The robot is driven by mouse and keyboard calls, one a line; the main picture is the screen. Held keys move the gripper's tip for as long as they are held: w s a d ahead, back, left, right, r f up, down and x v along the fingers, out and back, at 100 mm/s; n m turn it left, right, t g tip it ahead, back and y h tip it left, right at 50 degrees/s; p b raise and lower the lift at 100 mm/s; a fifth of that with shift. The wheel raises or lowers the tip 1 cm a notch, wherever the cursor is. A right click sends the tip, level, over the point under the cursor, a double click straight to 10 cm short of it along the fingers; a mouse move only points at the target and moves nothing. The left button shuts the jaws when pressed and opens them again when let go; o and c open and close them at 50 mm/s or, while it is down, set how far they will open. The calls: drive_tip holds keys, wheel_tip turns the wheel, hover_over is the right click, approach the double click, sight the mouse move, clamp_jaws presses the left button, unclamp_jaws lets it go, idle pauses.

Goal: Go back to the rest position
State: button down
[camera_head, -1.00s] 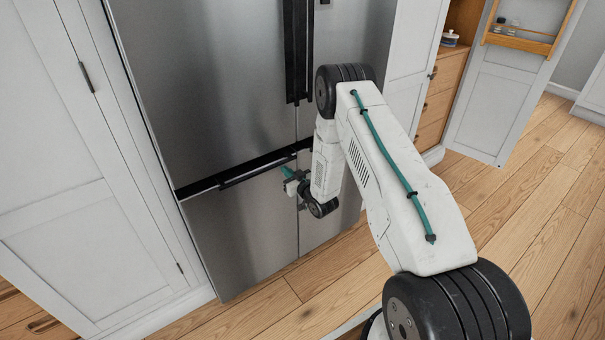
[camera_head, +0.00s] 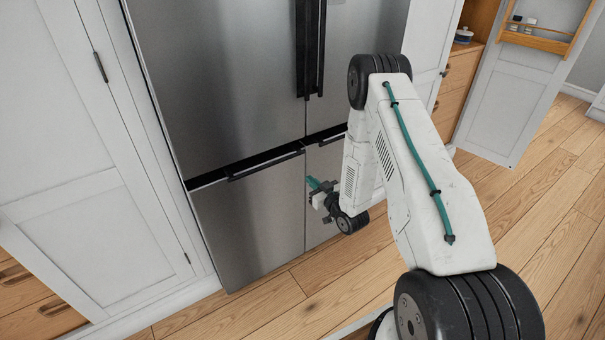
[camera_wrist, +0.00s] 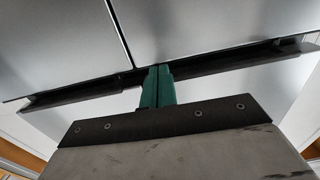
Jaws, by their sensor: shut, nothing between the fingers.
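My gripper (camera_head: 313,184) is in front of the steel fridge (camera_head: 235,80), below its horizontal dark handle strip (camera_head: 265,165). Its green fingers are shut together and empty; they also show in the wrist view (camera_wrist: 157,88). In the wrist view the fingertips overlap the dark strip in the picture, near the seam between the doors. I cannot tell there whether they touch it. My arm is folded, with its elbow up at the right of the fridge.
A white cabinet (camera_head: 75,130) stands left of the fridge. An open white door with a wooden rack (camera_head: 537,38) is at the right, beside wooden drawers (camera_head: 458,85). The plank floor (camera_head: 540,200) at the right is clear.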

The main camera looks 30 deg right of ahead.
drive_tip(key=shift+s+d, duration=0.15)
drive_tip(key=shift+s, duration=1.5)
wheel_tip(320, 180, down, 9)
drive_tip(key=s+g+h, duration=0.1)
drive_tip(key=s+g, duration=0.2)
drive_tip(key=g, duration=0.2)
drive_tip(key=s+d+r+m+g+h, duration=0.1)
drive_tip(key=s+d+r+g, duration=0.1)
drive_tip(key=s+g, duration=0.3)
drive_tip(key=s+a+r+g, duration=0.2)
drive_tip(key=s+a+r, duration=0.2)
drive_tip(key=s+r, duration=0.6)
drive_tip(key=s+a+r+g, duration=0.2)
drive_tip(key=s+a+r, duration=0.3)
drive_tip(key=r, duration=1.5)
drive_tip(key=s+a+r+g, duration=0.2)
drive_tip(key=s+a+r, duration=0.3)
drive_tip(key=s+r, duration=1)
drive_tip(key=shift+r+m+h, duration=0.3)
drive_tip(key=shift+s, duration=0.1)
